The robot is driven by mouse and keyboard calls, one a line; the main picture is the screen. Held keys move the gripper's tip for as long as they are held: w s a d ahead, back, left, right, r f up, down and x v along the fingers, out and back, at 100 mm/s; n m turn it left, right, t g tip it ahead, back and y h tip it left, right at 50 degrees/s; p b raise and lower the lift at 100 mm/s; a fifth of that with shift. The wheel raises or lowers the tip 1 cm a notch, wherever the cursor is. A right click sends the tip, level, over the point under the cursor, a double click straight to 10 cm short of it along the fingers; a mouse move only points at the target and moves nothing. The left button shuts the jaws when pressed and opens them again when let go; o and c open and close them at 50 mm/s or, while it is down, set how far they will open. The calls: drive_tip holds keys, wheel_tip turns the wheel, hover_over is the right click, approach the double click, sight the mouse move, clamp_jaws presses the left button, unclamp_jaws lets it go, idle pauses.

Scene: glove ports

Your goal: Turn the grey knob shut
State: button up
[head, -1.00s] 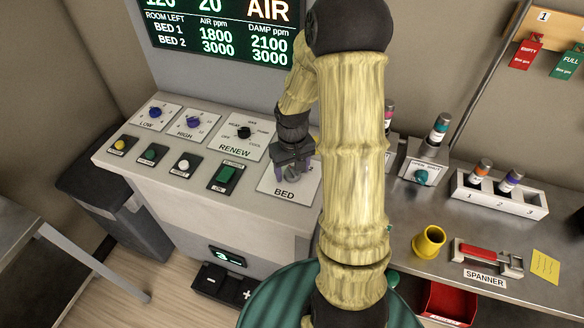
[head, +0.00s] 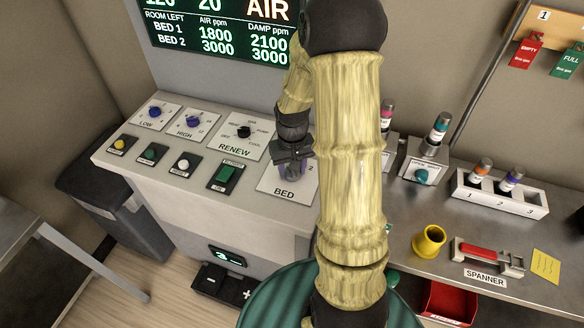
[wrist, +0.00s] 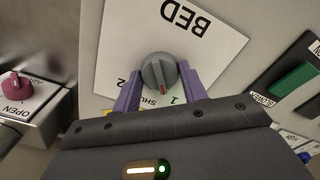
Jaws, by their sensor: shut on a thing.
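The grey knob (wrist: 158,70) sits on the white BED plate (wrist: 215,50), which has marks for SHUT, 1 and 2. Its red pointer line faces the lower edge of the wrist picture, between the SHUT lettering and the 1. My gripper (wrist: 158,76) has its purple fingers on both sides of the knob and is shut on it. In the head view my gripper (head: 290,172) is over the BED plate (head: 284,186) and hides the knob.
Left of the BED plate are a green switch (head: 226,176) and the RENEW dial (head: 243,132). In the wrist view a pink OPEN knob (wrist: 15,86) stands on a separate box at the left. A yellow cup (head: 429,241) and a spanner (head: 487,257) are on the right bench.

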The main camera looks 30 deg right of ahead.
drive_tip(key=m, duration=0.4)
drive_tip(key=shift+w, duration=0.1)
drive_tip(key=shift+m, duration=1.6)
drive_tip(key=o, duration=1)
drive_tip(key=shift+c, duration=0.2)
drive_tip(key=shift+r, duration=0.1)
wheel_tip(320, 180, up, 17)
drive_tip(key=shift+r, duration=0.15)
